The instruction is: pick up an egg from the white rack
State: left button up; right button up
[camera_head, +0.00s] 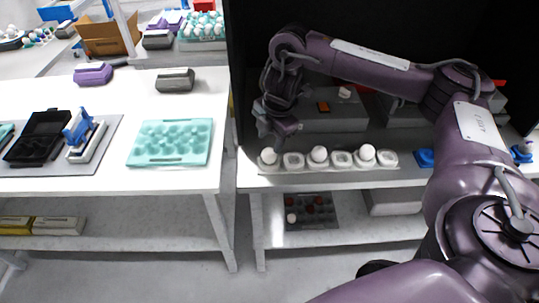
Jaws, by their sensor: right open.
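The white rack (343,159) lies along the front edge of the right-hand shelf. It is a row of cups, with white eggs in some: a left egg (268,155), a middle egg (319,154) and a right egg (367,152). The cups between them look empty. My right gripper (267,143) points down at the rack's left end, just above or beside the left egg. It is open, and no egg shows lifted in it. Its fingertips are small and partly blend with the dark background. My left gripper is out of view.
A teal egg tray (171,143) lies on the white table (160,101) at left, with a black case (38,137) and a blue-handled tool (80,128) further left. A grey box (337,109) stands behind the rack. A dark tray (311,212) sits on the lower shelf.

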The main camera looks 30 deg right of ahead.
aim_at(270, 151)
jog(key=f, duration=0.4)
jog(key=w+f+p, duration=0.1)
jog(key=f, duration=0.1)
jog(key=shift+d+f, duration=0.1)
jog(key=shift+d, duration=0.3)
jog(key=shift+w+f, duration=0.2)
jog(key=shift+f, duration=0.45)
jog(key=shift+c, duration=1.3)
jog(key=shift+r, duration=0.15)
